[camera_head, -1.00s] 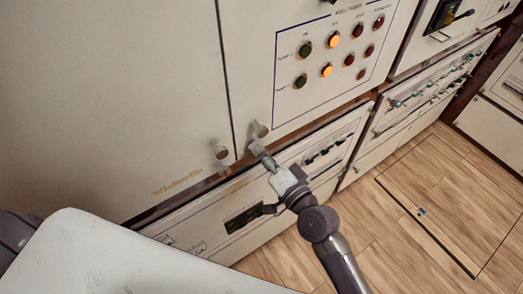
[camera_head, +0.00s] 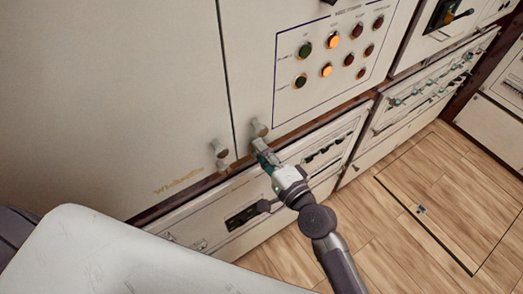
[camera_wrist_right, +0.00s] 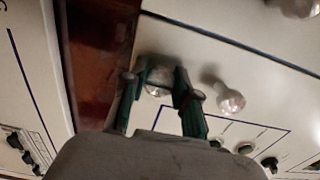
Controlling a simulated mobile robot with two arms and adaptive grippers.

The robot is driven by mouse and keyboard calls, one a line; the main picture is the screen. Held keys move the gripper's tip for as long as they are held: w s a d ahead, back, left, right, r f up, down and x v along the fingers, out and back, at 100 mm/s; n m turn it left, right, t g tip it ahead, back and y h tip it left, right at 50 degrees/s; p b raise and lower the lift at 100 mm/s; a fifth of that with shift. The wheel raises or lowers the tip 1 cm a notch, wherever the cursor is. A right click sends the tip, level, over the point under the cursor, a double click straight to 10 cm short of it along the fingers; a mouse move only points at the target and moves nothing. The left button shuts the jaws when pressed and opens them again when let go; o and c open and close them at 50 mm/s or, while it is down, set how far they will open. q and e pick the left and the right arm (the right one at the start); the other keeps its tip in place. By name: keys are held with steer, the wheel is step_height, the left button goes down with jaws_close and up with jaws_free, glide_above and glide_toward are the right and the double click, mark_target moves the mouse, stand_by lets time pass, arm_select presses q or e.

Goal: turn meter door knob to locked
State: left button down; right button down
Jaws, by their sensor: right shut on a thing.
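The door with the lamps (camera_head: 262,70) has a pale round upper knob (camera_head: 260,128) near its lower left corner; this also shows in the right wrist view (camera_wrist_right: 229,99). A lower knob (camera_wrist_right: 158,80) sits close to the door's bottom edge, between the green-padded fingers of my right gripper (camera_wrist_right: 157,98). My right gripper (camera_head: 262,152) is shut on this lower knob and hides most of it in the head view. I cannot read a lock mark or the knob's angle. My left gripper is not in view.
The plain door (camera_head: 120,90) to the left has its own knob (camera_head: 219,150) across the seam. A lower drawer panel (camera_head: 238,212) with a dark handle lies below.

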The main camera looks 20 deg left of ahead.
steer(key=c, duration=0.9)
jaws_free()
steer(key=shift+o, duration=0.2)
steer(key=v, duration=1.2)
